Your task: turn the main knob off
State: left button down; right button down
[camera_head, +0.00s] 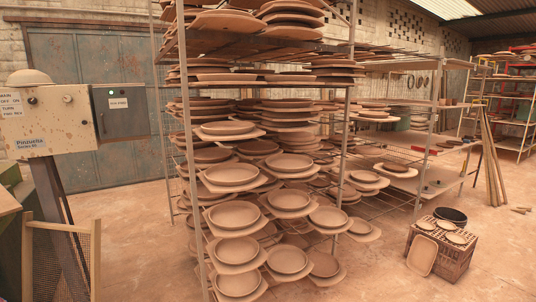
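A cream-coloured control box (50,122) with rusty spots stands at the far left, on a dark slanted post. A small label (10,104) on its upper left front reads "MAIN OFF ON", with smaller lines below. A small dark knob (33,100) sits just right of that label, and I take it for the main knob. It is too small to tell which way it points. A second, lighter round fitting (68,99) is further right on the same face. Neither of my grippers shows in this view.
A dark grey box (122,112) with a white label and small green light adjoins the control box. A tall metal rack (186,130) of clay plates fills the middle. A wooden-framed mesh panel (95,262) stands below the control box. Floor (145,250) between panel and rack is clear.

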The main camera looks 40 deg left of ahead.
aim_at(31, 100)
jog(key=u, duration=2.3)
jog(key=i, duration=0.7)
jog(key=u, duration=0.55)
